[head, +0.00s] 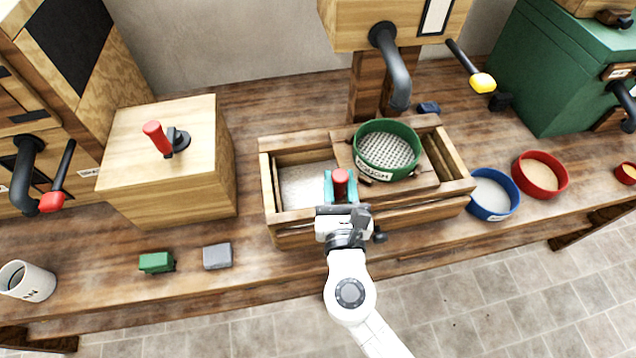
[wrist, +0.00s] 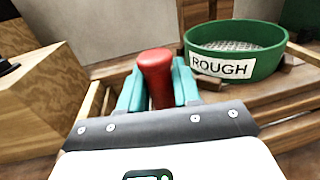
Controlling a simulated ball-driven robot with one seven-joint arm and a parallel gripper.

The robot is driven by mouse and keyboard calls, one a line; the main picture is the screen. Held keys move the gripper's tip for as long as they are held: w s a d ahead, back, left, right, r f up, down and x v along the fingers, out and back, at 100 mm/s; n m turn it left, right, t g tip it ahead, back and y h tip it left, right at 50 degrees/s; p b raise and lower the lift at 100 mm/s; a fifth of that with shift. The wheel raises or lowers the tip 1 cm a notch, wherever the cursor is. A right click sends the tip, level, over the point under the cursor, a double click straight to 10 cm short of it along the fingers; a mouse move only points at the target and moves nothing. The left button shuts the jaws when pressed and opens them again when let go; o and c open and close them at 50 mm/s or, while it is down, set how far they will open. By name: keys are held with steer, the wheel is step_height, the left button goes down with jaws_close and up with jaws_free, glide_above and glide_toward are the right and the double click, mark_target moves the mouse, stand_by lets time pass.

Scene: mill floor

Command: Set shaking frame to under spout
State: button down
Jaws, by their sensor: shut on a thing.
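The shaking frame (head: 415,190) is a wooden carriage lying across a wooden trough (head: 268,190), towards its right part. A green sieve labelled ROUGH (head: 388,170) sits on it, and also shows in the wrist view (wrist: 236,40). A red knob (head: 340,176) stands at the frame's left front. My gripper (head: 341,187) is shut on this knob, with a teal finger on each side of it; the wrist view shows the knob (wrist: 156,72) upright between them. A grey bent spout (head: 398,85) hangs from the wooden mill behind. Its mouth appears just above the sieve's back rim.
Left stands a wooden box (head: 170,180) with a red-handled lever. Small green (head: 156,262) and grey (head: 217,256) blocks lie in front. Blue (head: 492,197) and red (head: 540,175) bowls stand right of the trough. A yellow-tipped lever (head: 482,82) juts out beside the spout.

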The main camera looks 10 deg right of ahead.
steer(key=shift+d, duration=0.35)
steer(key=c, duration=0.9)
jaws_free()
steer(key=shift+d, duration=0.15)
steer(key=shift+c, duration=0.2)
steer(key=shift+s, duration=0.2)
steer(key=s+a+b, duration=0.1)
steer(key=s+a, duration=0.1)
steer(key=s, duration=0.8)
steer(key=shift+b, duration=0.35)
steer(key=shift+s+a, duration=0.1)
